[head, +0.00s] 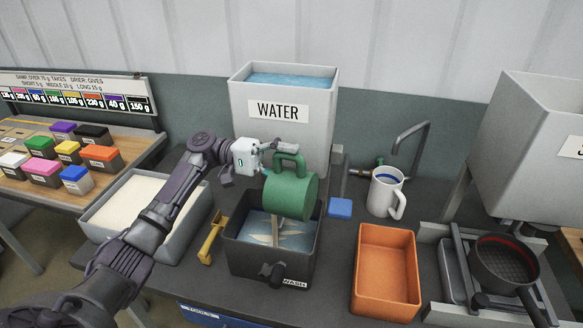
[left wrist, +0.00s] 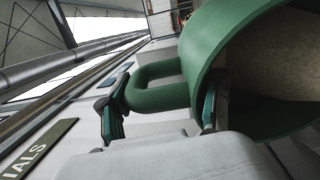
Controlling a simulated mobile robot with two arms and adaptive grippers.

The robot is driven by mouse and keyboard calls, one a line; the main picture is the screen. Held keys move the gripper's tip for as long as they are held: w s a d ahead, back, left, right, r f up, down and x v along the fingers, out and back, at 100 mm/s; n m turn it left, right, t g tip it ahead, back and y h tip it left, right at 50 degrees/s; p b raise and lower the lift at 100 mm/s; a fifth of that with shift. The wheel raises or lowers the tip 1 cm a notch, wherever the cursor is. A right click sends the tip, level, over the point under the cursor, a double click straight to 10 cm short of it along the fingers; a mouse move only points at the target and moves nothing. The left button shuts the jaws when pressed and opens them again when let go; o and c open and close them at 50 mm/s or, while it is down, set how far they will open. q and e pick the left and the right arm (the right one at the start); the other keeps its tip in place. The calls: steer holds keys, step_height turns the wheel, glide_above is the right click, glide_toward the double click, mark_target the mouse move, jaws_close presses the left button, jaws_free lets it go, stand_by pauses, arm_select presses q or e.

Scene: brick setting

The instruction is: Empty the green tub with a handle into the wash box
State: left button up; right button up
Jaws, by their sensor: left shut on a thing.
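The green tub (head: 290,195) hangs tipped on its side above the dark wash box (head: 245,258), with its handle upward. My left gripper (head: 277,157) is shut on the tub's handle (head: 290,160). In the left wrist view, the handle (left wrist: 158,97) sits between the fingers, and the tub (left wrist: 215,60) shows a greyish inside, its contents unclear. The wash box holds water (head: 258,230) with pale shapes in it. A narrow brownish streak stands between tub and water; I cannot tell if it is falling material. My right gripper is not in view.
The water tank (head: 315,125) stands close behind. A tray of pale material (head: 190,235) and a yellow tool (head: 212,240) lie left. An orange bin (head: 385,290), a white jug (head: 385,192), a blue block (head: 340,208) and a dark pan (head: 500,262) are right.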

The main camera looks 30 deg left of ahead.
mark_target(274, 160)
arm_select(q)
steer(key=shift+s+a+r+h+b, duration=0.15)
steer(key=shift+a+h+b, duration=1.25)
steer(key=shift+b, duration=0.6)
steer(key=a+h+b, duration=0.1)
steer(key=a+r+b, duration=0.1)
steer(key=shift+s+a+r+h, duration=0.15)
steer(key=shift+a+r+h, duration=0.15)
steer(key=shift+h, duration=0.1)
step_height(274, 160, up, 3)
steer(key=y+p, duration=0.4)
steer(key=y, duration=0.2)
steer(key=shift+y, duration=0.3)
